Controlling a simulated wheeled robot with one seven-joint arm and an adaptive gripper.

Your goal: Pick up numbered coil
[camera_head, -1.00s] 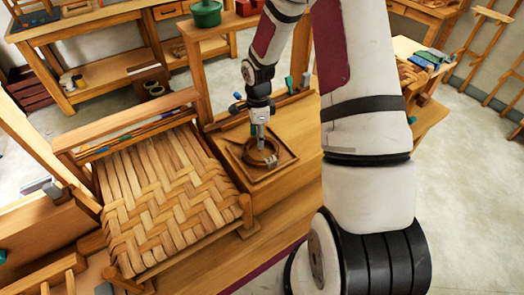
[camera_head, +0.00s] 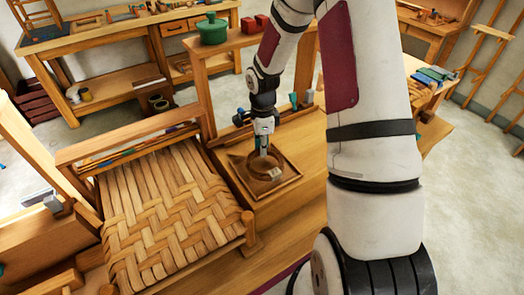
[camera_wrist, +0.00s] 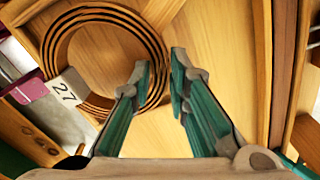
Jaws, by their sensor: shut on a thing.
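The numbered coil is a ring of thin brown bands (camera_wrist: 100,13) with a pale tag (camera_wrist: 68,93) reading 27. In the head view the coil (camera_head: 258,166) shows at or over the square wooden tray (camera_head: 254,199), below my gripper (camera_head: 263,153). In the wrist view my gripper (camera_wrist: 160,75) has teal-lined fingers at the coil's right side, shut on its band. The left finger overlaps the ring and hides part of it. I cannot tell how far the coil is above the tray floor.
A woven bark seat (camera_head: 165,215) stands left of the tray. A green lidded pot (camera_head: 212,29) sits on a raised wooden shelf behind. Small upright tools (camera_head: 300,98) stand behind the tray. A cluttered bench (camera_head: 432,80) is at right; open floor lies beyond it.

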